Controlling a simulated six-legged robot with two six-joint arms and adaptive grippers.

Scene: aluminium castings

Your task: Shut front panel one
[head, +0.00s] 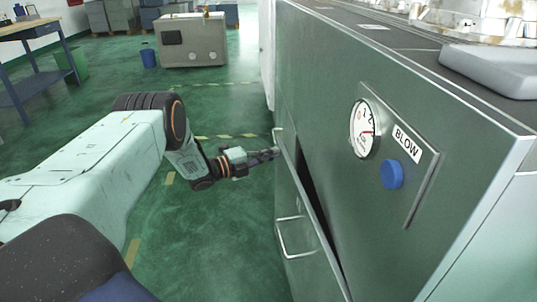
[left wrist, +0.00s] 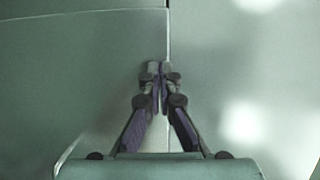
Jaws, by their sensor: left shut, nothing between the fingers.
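A green front panel (head: 299,268) on the side of the green machine stands slightly ajar, with a dark gap between its edge and the machine body. It carries a metal bar handle (head: 281,240); a second handle shows farther along, beside my gripper. No panel number is readable. My left gripper (head: 276,153) is shut and empty, its tips close to the panel face near the far handle; contact cannot be told. In the left wrist view the closed fingers (left wrist: 157,68) lie over a vertical seam between green surfaces. My right gripper is not in view.
The machine wall carries a dial gauge (head: 366,129), a blue button (head: 392,174) and a BLOW label (head: 406,143). Castings (head: 480,18) stand on top. The green floor left of the machine is open. A grey cabinet (head: 192,42), a blue bin (head: 149,58) and a workbench (head: 30,30) stand farther back.

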